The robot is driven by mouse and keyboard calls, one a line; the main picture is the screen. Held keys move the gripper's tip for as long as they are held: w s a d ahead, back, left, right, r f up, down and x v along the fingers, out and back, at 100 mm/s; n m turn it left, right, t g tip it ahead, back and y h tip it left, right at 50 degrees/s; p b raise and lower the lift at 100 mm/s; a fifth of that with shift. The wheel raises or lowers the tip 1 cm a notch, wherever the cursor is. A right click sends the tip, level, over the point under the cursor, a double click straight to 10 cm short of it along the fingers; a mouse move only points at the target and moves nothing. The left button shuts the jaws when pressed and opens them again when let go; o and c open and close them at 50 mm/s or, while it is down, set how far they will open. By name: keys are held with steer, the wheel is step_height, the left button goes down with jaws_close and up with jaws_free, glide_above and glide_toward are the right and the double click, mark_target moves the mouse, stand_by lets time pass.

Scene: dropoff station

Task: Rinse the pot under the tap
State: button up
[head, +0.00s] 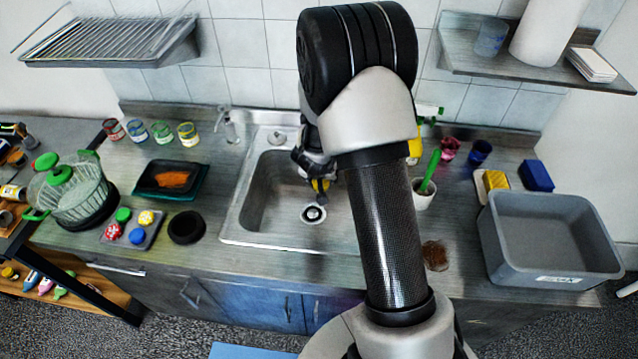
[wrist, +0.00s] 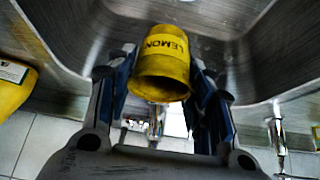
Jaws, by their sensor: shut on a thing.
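My gripper (head: 316,172) reaches down into the sink (head: 262,205), above its drain (head: 313,213). In the wrist view my gripper (wrist: 163,72) is shut on a small yellow pot (wrist: 163,68) marked LEMON. The pot lies between the two fingers, with its dark open end towards the wrist camera. In the head view only a little of the yellow pot (head: 321,187) shows below the fingers. A chrome fitting, perhaps the tap, shows beyond the pot in the wrist view (wrist: 155,125). My arm hides the middle back of the sink in the head view. I see no running water.

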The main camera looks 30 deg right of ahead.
steer(key=shift+s+a, duration=0.1)
steer(key=shift+a, duration=0.3)
steer(key=shift+d, duration=0.2)
steer(key=shift+w+d+p, duration=0.2)
steer(key=shift+d+p, duration=0.1)
steer(key=shift+d, duration=0.1)
steer(key=shift+s+d+f+b, duration=0.1)
steer(key=shift+s+d+b, duration=0.1)
steer(key=shift+s+b, duration=0.4)
steer(key=shift+s+d+b, duration=0.2)
steer(key=shift+s+b, duration=0.35)
steer(key=shift+s, duration=0.05)
steer(key=s+b, duration=0.1)
steer(key=s+d+b, duration=0.1)
steer(key=s, duration=0.1)
steer(key=s+b, duration=0.1)
steer(key=s, duration=0.1)
steer(key=shift+s+d+b, duration=0.1)
steer(key=shift+d+b, duration=0.2)
steer(key=shift+d, duration=0.05)
stand_by(0.4)
